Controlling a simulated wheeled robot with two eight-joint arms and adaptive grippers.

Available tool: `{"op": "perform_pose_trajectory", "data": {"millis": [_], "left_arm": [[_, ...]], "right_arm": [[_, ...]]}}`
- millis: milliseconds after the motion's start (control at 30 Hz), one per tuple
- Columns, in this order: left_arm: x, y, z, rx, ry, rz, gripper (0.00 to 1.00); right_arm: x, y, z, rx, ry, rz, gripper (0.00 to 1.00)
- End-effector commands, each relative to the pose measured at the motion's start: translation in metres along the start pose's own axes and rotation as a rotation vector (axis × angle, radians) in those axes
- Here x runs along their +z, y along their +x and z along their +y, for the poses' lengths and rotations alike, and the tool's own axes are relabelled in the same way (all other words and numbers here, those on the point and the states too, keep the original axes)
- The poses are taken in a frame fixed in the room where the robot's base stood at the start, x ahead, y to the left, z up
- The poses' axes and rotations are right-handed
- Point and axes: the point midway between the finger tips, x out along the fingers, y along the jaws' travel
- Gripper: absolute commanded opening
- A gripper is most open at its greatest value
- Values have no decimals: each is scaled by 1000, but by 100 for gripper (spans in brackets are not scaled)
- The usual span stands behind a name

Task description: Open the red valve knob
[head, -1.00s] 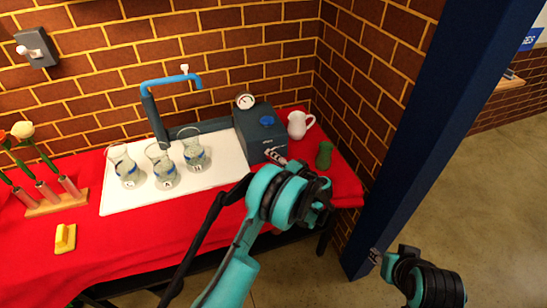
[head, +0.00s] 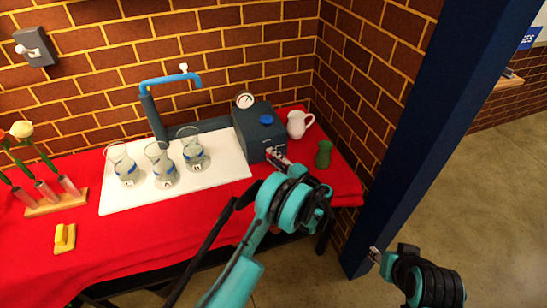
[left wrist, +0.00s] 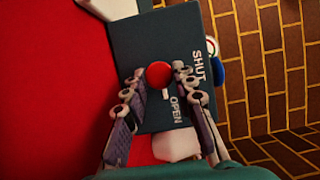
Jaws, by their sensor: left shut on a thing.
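The red valve knob (left wrist: 158,74) is on the dark face of the valve box (left wrist: 135,45) in the left wrist view. The word SHUT is printed to its right and OPEN below it; a small white mark lies beside the knob toward OPEN. My left gripper (left wrist: 160,78) is shut on the knob, with one finger on each side. In the head view my left gripper (head: 280,161) is at the front of the valve box (head: 256,135), largely hiding the knob. My right gripper (head: 376,256) is low at the right, away from the table; its finger state is unclear.
A white jug (head: 298,124) and a green vase (head: 323,155) stand right of the box. Several glass vases (head: 163,165) stand on the white tray (head: 225,178) to its left. A blue pillar (head: 430,100) rises close on the right.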

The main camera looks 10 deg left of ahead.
Motion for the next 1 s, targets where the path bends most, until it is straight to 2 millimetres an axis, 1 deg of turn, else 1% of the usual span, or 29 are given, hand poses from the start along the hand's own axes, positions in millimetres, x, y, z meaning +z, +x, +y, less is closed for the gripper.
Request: {"op": "perform_pose_trajectory", "data": {"millis": [300, 333, 367, 400, 667, 767, 867, 1000], "left_arm": [[0, 0, 1, 1, 1, 1, 0], [0, 0, 1, 1, 0, 1, 34], [0, 0, 1, 1, 0, 1, 42], [0, 0, 0, 1, 0, 1, 47], [0, 0, 0, 0, 0, 1, 47], [0, -5, 0, 0, 0, 1, 47], [-1, -18, 0, 0, 0, 3, 47], [-2, -48, 0, 0, 0, 5, 47]], "right_arm": [[0, 0, 0, 0, 0, 0, 40], [0, 0, 0, 0, 0, 0, 40], [0, 0, 0, 0, 0, 0, 40], [0, 0, 0, 0, 0, 0, 40], [0, 0, 0, 0, 0, 0, 40], [0, 0, 0, 0, 0, 0, 40], [0, 0, 0, 0, 0, 0, 40], [0, 0, 0, 0, 0, 0, 40]]}}
